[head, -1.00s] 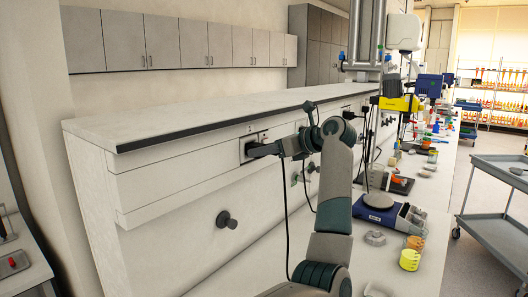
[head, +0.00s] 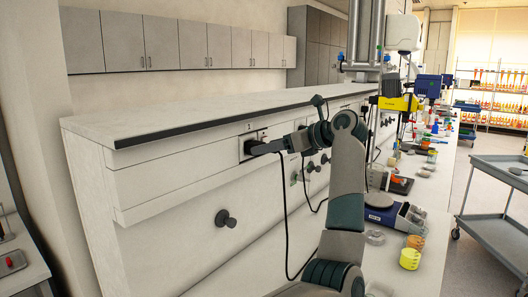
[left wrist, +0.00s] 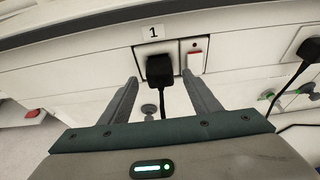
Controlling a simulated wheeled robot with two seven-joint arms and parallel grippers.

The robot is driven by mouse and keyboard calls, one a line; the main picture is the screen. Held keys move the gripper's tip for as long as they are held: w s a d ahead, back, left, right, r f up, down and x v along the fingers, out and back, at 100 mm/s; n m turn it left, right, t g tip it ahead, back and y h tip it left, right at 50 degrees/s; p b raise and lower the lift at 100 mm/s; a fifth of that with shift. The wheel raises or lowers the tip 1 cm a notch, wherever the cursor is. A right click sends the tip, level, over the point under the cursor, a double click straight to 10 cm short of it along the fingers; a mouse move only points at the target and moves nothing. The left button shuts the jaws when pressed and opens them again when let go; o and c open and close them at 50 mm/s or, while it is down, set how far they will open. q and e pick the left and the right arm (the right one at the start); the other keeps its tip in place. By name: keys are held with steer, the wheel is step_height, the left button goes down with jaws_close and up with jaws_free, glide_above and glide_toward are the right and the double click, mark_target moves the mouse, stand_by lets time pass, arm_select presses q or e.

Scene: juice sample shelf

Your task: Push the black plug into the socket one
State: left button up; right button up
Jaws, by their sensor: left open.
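The black plug (head: 262,147) sits at socket one (head: 245,139) on the white bench panel, its cable hanging down. In the left wrist view, the plug (left wrist: 159,70) covers the left part of the socket one plate (left wrist: 174,54), under a label with a "1". Its pins are hidden, so I cannot tell whether it is fully seated. My left gripper (head: 289,143) points at the plug from the right in the head view. In the left wrist view, the left gripper (left wrist: 160,79) is open, one finger on each side of the plug, apart from it. My right gripper is out of view.
A white switch with a red edge (left wrist: 196,61) is right of the plug. Another socket with a black plug (left wrist: 310,50) is further right. A dark round knob (head: 225,219) sticks out of the lower panel. Lab items and a blue device (head: 381,208) stand on the worktop.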

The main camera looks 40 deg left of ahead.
arm_select(q)
steer(key=b+v, duration=0.4)
steer(key=v, duration=1)
steer(key=shift+d, duration=0.3)
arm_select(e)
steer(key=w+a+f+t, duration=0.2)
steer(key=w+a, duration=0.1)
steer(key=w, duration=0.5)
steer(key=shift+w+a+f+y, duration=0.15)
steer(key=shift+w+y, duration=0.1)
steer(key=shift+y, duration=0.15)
